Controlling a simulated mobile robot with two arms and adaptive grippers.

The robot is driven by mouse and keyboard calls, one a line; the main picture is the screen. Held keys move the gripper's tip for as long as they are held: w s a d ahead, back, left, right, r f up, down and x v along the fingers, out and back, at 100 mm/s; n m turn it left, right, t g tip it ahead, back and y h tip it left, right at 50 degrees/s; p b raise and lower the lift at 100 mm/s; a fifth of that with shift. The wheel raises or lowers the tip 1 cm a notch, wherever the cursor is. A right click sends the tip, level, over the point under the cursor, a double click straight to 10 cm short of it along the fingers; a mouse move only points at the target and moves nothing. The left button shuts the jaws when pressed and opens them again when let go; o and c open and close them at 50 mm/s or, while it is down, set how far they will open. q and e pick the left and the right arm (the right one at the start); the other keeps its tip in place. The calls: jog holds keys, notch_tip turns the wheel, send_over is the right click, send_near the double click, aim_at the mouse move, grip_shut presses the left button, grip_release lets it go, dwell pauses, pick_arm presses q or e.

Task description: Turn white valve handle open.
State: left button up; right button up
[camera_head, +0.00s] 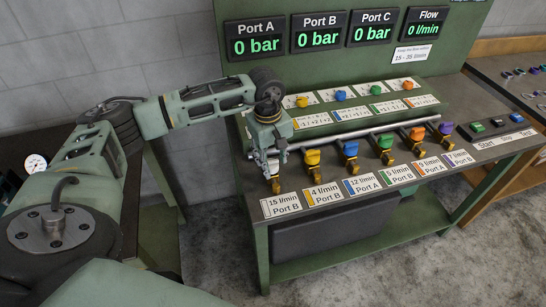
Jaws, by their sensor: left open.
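My left gripper (270,167) points down over the leftmost valve of the front row, above the label reading 15 l/min Port B (282,204). It is open. The brass valve body (276,186) shows just below the fingers. My right gripper is not in view.
To the right in the same row stand yellow (312,158), blue (350,149), green (385,142), orange (417,133) and purple (446,128) valve handles. A pipe runs behind them. The Port A display (255,41) reads 0 bar; the Flow display (429,23) reads 0 l/min.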

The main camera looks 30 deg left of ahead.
pick_arm(q)
jog(key=shift+f, duration=0.2)
jog(key=shift+c, duration=0.5)
jog(key=shift+r, duration=0.1)
jog(key=c, duration=0.9)
jog(key=shift+o, duration=0.2)
